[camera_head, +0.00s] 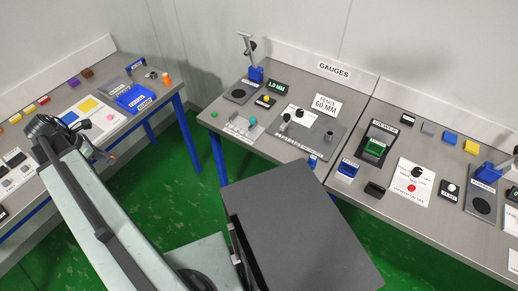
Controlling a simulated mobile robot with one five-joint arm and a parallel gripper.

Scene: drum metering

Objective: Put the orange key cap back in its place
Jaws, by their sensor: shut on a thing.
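My gripper (105,156) is at the end of my arm, in front of the left bench's near edge. It is small and dark in the picture and is shut on a small orange piece, the orange key cap (112,154), of which only a little shows. I cannot tell which spot is the cap's place.
The left bench (128,64) carries a white panel (104,118) with coloured squares, a blue tray (134,97) and a row of small blocks. The right bench (350,101) holds gauges and panels. Green floor (184,196) lies open between the benches.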

